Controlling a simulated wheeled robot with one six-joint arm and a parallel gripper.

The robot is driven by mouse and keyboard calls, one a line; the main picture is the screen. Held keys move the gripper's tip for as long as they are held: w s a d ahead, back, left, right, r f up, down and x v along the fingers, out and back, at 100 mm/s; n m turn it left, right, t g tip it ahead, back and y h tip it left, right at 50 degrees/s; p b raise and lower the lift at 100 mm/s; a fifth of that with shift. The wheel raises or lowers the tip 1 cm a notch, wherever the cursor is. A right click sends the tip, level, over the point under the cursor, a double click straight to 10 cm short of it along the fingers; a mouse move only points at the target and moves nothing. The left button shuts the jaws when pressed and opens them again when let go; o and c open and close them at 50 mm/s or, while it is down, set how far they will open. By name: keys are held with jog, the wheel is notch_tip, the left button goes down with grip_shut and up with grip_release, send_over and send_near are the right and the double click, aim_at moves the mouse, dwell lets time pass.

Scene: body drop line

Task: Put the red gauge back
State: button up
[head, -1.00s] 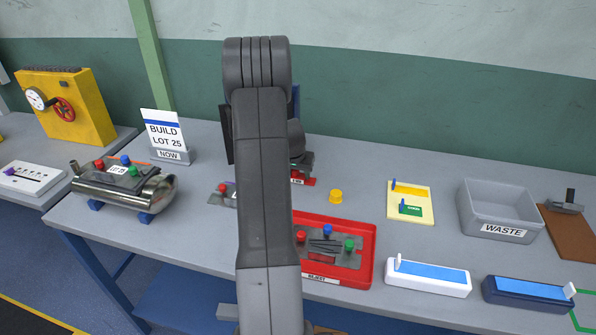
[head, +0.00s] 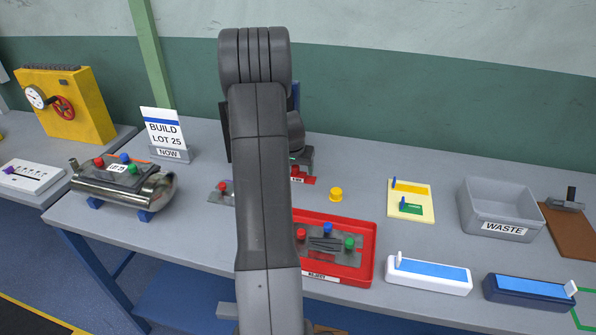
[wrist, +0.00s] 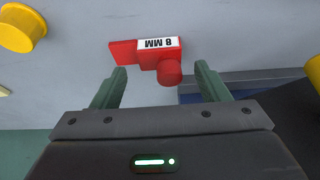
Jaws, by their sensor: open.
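The red gauge (wrist: 158,48), with a white "8 MM" label and a round red knob, lies on the grey bench in the wrist view. It also shows in the head view (head: 304,180), partly hidden behind my arm. My gripper (wrist: 161,75) is open, and its two green fingers stand apart on either side of the knob in the picture. I cannot tell its height above the gauge. A cream board (head: 425,214) with blue pegs, holding a yellow gauge (head: 411,188) and a green gauge (head: 411,208), lies to the right.
A yellow round piece (head: 336,194) stands close to the red gauge. A red reject tray (head: 368,262) holding a plate with knobs is in front. A grey waste bin (head: 500,214), a white box (head: 428,285) and a dark blue box (head: 529,304) stand right. A shiny cylinder (head: 150,194) stands left.

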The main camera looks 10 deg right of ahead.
jog(key=b+v, duration=0.2)
jog(key=v, duration=0.8)
